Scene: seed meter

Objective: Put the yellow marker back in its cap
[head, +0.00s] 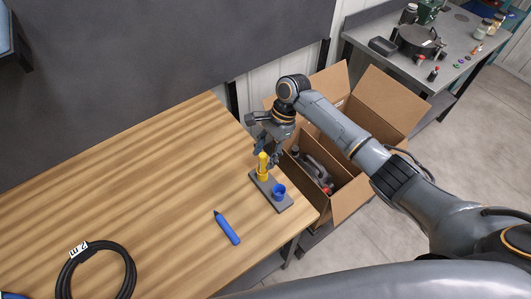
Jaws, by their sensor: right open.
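The yellow marker (262,161) stands upright at the far end of a dark holder block (266,187) near the table's right edge. Its lower end appears to be in a wider yellow cap (263,175); how deep it sits is too small to tell. My right gripper (270,157) is open, just beside and behind the marker's upper part. Whether a finger touches it cannot be told. A blue cap (279,190) sits in the near end of the block. My left gripper is not in view.
A blue marker (227,227) lies on the wooden table (130,190) left of the block. A coiled black cable (128,270) lies at the near left. An open cardboard box (352,195) stands beyond the table's right edge. The middle of the table is clear.

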